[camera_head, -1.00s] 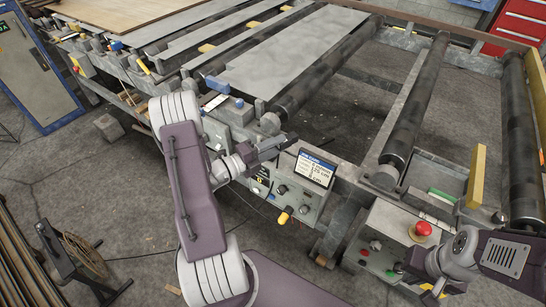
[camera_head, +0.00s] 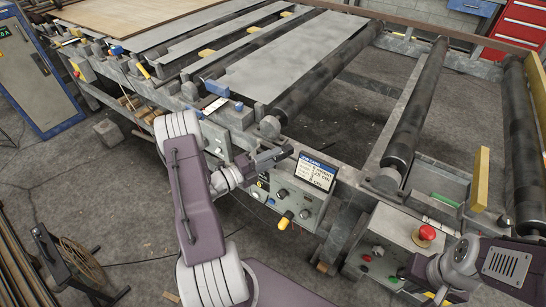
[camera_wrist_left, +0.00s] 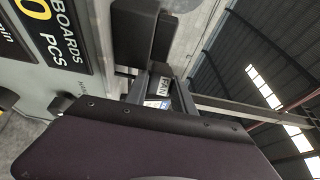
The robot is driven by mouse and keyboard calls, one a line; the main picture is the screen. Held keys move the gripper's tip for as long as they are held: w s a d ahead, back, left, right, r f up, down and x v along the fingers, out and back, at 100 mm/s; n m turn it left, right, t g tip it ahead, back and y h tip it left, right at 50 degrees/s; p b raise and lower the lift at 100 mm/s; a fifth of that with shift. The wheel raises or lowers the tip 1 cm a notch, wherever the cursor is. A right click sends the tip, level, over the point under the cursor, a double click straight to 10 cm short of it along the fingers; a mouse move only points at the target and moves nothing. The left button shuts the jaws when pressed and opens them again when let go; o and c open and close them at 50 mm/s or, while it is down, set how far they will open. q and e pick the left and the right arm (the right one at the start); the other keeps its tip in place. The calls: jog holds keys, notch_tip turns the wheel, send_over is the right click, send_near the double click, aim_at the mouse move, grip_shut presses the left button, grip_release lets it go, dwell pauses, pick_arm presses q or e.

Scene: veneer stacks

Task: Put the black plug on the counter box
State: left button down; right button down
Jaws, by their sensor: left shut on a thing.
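In the left wrist view the dark finger blocks (camera_wrist_left: 148,32) are close together near the box's lettered panel (camera_wrist_left: 55,30). Whether anything touches the box is unclear. My right gripper (camera_head: 408,272) is at the lower right by the red-button box; its fingers are not clear.
A control box with a red mushroom button (camera_head: 427,233) stands at the right. Behind are dark rollers (camera_head: 415,110) and grey veneer sheets (camera_head: 285,70). A yellow-capped knob (camera_head: 285,220) sticks out from the counter box front.

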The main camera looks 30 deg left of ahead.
pick_arm(q)
jog(key=shift+f, duration=0.2)
jog(key=c, duration=1.1)
grip_release()
jog(key=shift+o, duration=0.2)
jog(key=shift+r, duration=0.1)
